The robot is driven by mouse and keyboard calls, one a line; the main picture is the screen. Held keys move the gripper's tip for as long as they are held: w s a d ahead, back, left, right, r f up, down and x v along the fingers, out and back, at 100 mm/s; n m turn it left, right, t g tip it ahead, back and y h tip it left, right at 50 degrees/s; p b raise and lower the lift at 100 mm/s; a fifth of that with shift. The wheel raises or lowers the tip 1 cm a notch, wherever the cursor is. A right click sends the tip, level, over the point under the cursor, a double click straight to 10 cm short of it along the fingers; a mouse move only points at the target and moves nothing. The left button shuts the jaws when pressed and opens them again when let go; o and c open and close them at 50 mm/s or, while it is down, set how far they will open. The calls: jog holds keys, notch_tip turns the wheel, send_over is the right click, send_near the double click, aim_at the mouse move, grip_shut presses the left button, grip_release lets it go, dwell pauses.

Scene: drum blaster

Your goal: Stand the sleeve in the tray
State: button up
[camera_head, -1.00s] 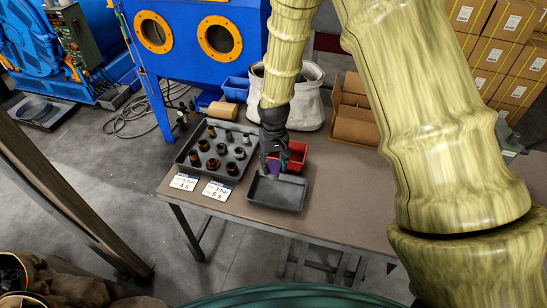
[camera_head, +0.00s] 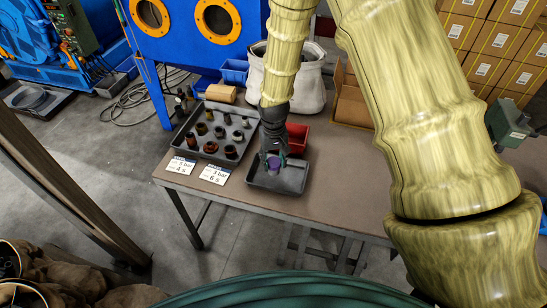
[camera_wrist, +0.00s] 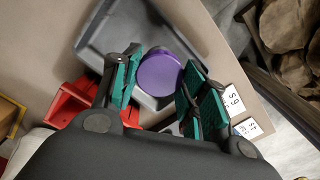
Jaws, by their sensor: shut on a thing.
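The purple sleeve (camera_head: 274,163) is between the fingers of my gripper (camera_head: 273,157), which is shut on it. In the wrist view its round purple end (camera_wrist: 160,76) faces the camera, with a green-padded finger on each side. The sleeve appears roughly upright. It is over the left-middle part of the small dark grey tray (camera_head: 297,179), which also shows behind it in the wrist view (camera_wrist: 124,27). My gripper hides part of the sleeve and the tray's back edge. I cannot tell whether the sleeve's lower end touches the tray floor.
A larger grey tray (camera_head: 186,149) with several dark and brown fittings stands to the left. A red bin (camera_head: 297,137) is just behind the small tray. Two white label cards (camera_head: 215,174) lie at the table's front left. The table (camera_head: 345,190) is clear to the right.

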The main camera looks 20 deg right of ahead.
jog(key=shift+f+b, duration=1.25)
jog(key=shift+f, duration=1.6)
jog(key=shift+f+b, duration=0.3)
jog(key=shift+f, duration=0.3)
jog(key=o, duration=1.2)
jog(key=shift+c, duration=0.2)
jog(key=shift+r, duration=0.1)
notch_tip(320, 180, up, 12)
jog(key=shift+f, duration=0.1)
